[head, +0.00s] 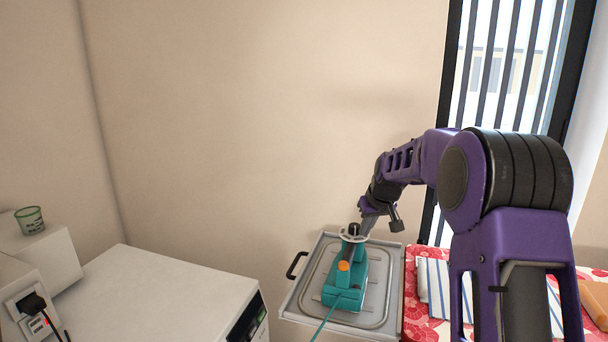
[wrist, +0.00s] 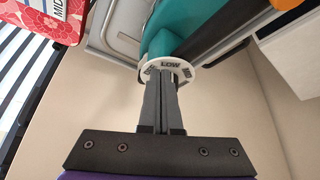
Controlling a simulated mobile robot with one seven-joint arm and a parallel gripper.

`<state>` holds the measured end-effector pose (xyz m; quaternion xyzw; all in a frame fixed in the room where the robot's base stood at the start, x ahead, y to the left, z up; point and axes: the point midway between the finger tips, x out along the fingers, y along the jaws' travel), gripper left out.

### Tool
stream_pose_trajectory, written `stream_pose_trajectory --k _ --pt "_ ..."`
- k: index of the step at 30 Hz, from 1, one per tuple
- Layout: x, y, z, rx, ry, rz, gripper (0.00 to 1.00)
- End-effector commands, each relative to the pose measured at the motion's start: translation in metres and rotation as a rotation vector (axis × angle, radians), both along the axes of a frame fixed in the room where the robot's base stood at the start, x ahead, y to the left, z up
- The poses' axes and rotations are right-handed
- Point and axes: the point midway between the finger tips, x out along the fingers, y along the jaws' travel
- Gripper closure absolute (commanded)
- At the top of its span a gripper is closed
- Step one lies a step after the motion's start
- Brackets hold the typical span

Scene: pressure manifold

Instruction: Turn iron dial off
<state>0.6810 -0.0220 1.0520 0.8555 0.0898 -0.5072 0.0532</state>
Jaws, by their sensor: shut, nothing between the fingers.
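The teal iron (head: 343,287) rests on a grey metal tray (head: 296,303) in the head view, with an orange part on top. Its white round dial (wrist: 180,66) shows in the wrist view, with "LOW" facing the camera and other labels at the sides too small to read surely. The dial also shows in the head view as a pale ring near the top of the iron. My gripper (wrist: 166,82) is shut and empty, its fingertips at the dial's edge and overlapping it in the picture. I cannot tell whether they touch it.
A white cabinet (head: 180,300) stands left of the tray, and a wall socket with a black plug (head: 32,303) is at the far left. A red patterned cloth (head: 420,300) and striped cloth (head: 437,287) lie at the right. A barred window is behind my arm.

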Motion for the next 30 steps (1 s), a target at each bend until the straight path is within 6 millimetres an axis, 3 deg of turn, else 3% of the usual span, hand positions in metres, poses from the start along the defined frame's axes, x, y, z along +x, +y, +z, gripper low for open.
stream_pose_trajectory --k 16,30 --pt "0.000 0.000 0.056 0.000 -0.002 0.001 1.00" --pt "-0.001 0.008 0.061 -0.001 0.003 0.003 1.00"
